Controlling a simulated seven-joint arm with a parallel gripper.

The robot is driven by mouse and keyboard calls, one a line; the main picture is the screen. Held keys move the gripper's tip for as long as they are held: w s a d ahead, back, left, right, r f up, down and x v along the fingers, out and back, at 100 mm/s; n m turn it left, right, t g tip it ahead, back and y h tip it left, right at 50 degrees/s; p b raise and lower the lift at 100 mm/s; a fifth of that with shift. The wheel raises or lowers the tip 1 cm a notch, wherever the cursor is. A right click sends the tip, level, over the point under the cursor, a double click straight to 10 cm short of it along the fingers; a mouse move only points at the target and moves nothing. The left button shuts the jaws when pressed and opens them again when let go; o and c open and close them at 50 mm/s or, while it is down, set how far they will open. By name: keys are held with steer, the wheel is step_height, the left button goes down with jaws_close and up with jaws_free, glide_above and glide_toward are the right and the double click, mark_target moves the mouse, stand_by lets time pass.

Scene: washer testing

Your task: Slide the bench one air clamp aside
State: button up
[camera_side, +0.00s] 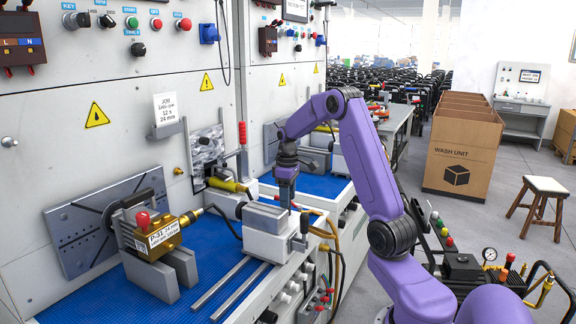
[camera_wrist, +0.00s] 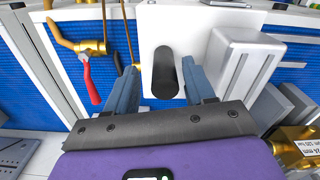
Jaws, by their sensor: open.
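My gripper (camera_side: 284,203) is low at the clamp's far side in the side view. In the wrist view my gripper (camera_wrist: 160,68) is open, with one blue-grey finger on each side of the black handle. Whether the fingers touch it is unclear. The fingertips are partly hidden in the side view.
A brass valve with a label (camera_side: 165,236) sits on a grey block at the left of the blue mat (camera_side: 205,250). Hoses (camera_side: 330,250) hang at the bench's front edge.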

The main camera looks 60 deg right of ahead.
step_height(320, 180, up, 15)
steer(key=shift+f, duration=0.15)
stand_by(0.9)
steer(key=s+a+f+n, duration=0.2)
steer(key=s+a+n, duration=0.1)
steer(key=a, duration=1.1)
steer(key=s+a+f+n, duration=0.2)
steer(key=a, duration=1.2)
steer(key=s+a+f+n, duration=0.1)
steer(key=s+a+f, duration=0.1)
steer(key=s, duration=0.5)
steer(key=s+a+f+n, duration=0.2)
steer(key=s+a, duration=0.1)
steer(key=s, duration=0.5)
steer(key=s+a+f+n, duration=0.2)
steer(key=s+f, duration=0.1)
steer(key=s, duration=0.5)
steer(key=shift+a, duration=0.35)
